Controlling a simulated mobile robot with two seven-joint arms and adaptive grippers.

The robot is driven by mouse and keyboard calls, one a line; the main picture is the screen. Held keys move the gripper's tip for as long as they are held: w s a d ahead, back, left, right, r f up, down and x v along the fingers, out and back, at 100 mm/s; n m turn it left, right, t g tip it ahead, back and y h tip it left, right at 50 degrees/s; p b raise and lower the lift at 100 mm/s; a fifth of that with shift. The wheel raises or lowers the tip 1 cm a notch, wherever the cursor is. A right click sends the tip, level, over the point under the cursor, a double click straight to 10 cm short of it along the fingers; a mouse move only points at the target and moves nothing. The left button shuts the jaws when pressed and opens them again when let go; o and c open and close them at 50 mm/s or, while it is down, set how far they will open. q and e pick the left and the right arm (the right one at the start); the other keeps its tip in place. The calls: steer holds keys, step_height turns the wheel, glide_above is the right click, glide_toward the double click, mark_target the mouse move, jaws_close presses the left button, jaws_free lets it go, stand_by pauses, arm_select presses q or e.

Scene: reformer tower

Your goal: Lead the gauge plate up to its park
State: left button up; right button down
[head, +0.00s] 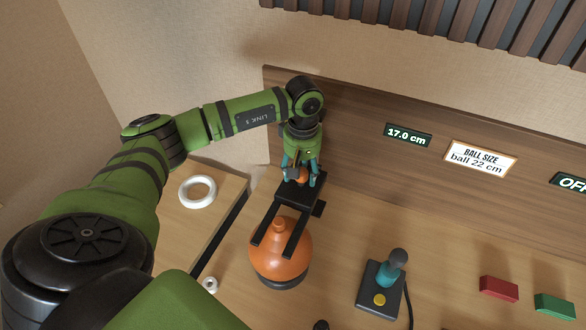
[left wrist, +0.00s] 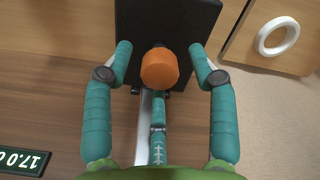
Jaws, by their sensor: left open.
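The black gauge plate (head: 293,194) is forked. Its two prongs reach over the top of the orange ball (head: 280,255). An orange knob (head: 302,175) stands at the plate's back end; in the left wrist view the knob (left wrist: 159,68) shows in front of the black plate (left wrist: 167,20). My left gripper (head: 300,180) is open, with its teal fingers on either side of the knob. In the left wrist view gaps show between the knob and the fingertips of the gripper (left wrist: 160,50). My right gripper is not in view.
The backboard holds a display (head: 408,135) reading 17.0 cm and a sign (head: 481,157) reading ball 22 cm. A white ring (head: 197,191) lies on the left bench. A joystick (head: 385,280), a red block (head: 499,288) and a green block (head: 554,306) stand to the right.

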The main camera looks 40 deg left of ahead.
arm_select(q)
jaws_close()
steer(key=shift+w+r+p, duration=0.1)
steer(key=shift+r+p, duration=0.25)
steer(key=shift+r, duration=0.35)
steer(key=shift+r+p, duration=0.8)
steer(key=shift+r, duration=1.25)
steer(key=shift+a, duration=0.1)
step_height(320, 180, up, 5)
steer(key=p, duration=0.2)
steer(key=shift+p, duration=0.35)
steer(key=shift+r, duration=0.1)
